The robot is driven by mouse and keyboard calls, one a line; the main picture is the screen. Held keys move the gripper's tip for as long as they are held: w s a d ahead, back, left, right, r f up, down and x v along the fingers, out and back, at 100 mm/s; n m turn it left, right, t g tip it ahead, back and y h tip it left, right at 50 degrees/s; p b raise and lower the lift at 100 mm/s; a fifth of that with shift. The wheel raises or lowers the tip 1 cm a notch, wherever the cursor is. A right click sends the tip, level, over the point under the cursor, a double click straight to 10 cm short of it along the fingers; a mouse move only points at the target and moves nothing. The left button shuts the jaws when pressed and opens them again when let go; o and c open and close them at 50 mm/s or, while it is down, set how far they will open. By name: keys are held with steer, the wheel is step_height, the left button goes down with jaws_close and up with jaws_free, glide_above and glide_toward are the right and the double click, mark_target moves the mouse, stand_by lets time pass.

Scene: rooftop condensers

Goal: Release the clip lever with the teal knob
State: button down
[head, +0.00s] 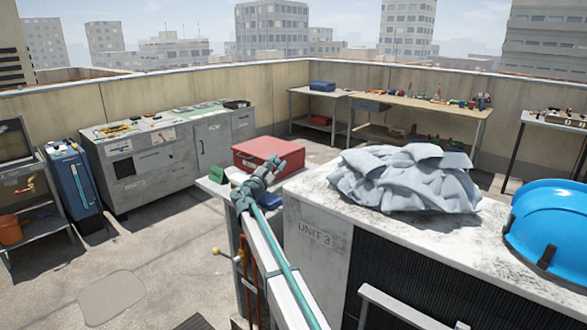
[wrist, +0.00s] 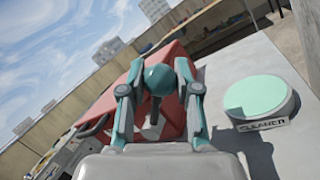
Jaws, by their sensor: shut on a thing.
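The teal knob (wrist: 158,77) is a round ball on top of a short dark lever stem (wrist: 155,108) in the wrist view. My gripper (wrist: 159,88) has its two fingers on either side of the knob and is shut on it. A pale block shows at the foot of the stem, partly hidden by my gripper. A red case (wrist: 110,98) is right behind the lever. In the head view my gripper (head: 284,166) is in front of the red case (head: 268,150), and I cannot make out the knob or the lever there.
In the head view a grey cloth heap (head: 405,180) and a blue helmet (head: 550,225) lie on the unit top (head: 322,200). Benches stand along the parapet.

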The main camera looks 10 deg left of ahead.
stand_by(0.3)
steer(key=c, duration=0.8)
jaws_free()
steer(key=shift+s, duration=0.1)
steer(key=v, duration=1.2)
steer(key=shift+f, duration=0.1)
